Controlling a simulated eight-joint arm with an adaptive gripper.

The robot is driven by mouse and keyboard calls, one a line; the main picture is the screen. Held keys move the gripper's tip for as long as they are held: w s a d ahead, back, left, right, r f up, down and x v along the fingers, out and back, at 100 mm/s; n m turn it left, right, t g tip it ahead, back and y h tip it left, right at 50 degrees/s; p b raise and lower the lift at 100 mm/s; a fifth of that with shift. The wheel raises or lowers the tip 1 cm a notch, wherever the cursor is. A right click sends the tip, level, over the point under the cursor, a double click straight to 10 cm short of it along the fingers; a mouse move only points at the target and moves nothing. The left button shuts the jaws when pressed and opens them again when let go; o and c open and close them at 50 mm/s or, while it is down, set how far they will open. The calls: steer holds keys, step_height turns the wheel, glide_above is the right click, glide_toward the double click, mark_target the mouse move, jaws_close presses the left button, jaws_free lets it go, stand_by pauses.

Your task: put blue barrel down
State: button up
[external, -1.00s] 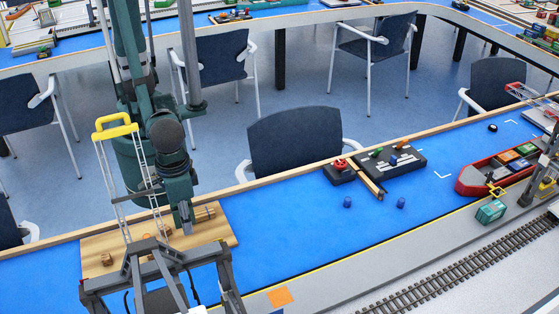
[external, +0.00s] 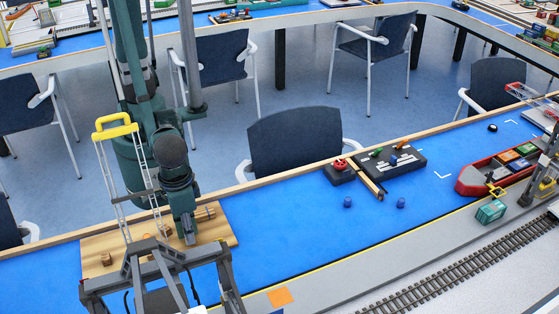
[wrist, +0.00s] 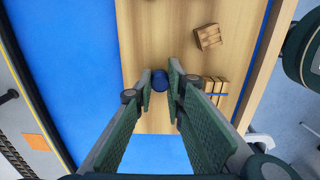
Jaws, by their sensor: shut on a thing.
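My gripper (wrist: 161,84) is shut on a blue barrel (wrist: 160,76), which sits between the fingertips in the wrist view. The barrel is over the light wooden board (wrist: 150,45); I cannot tell whether it touches the board. In the external view my gripper (external: 190,237) points down at the board (external: 225,238), and the held barrel is hidden there. Two more blue barrels, a left one (external: 347,202) and a right one (external: 401,203), stand apart on the blue table surface (external: 300,235).
Small wooden crates, one (wrist: 208,36) alone and others (wrist: 214,86) grouped, lie on the board to the gripper's right in the wrist view. A grey gantry crane with a yellow top (external: 115,122) stands close by. Dark blocks (external: 392,162) and a red ship (external: 500,170) are farther right.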

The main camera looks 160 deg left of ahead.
steer(key=shift+f, duration=0.35)
steer(key=o, duration=0.7)
steer(key=shift+r, duration=0.15)
step_height(320, 180, up, 12)
steer(key=p, duration=0.2)
steer(key=shift+p, duration=0.35)
stand_by(0.3)
steer(key=shift+s+r, duration=0.1)
steer(key=shift+r, duration=0.05)
stand_by(0.5)
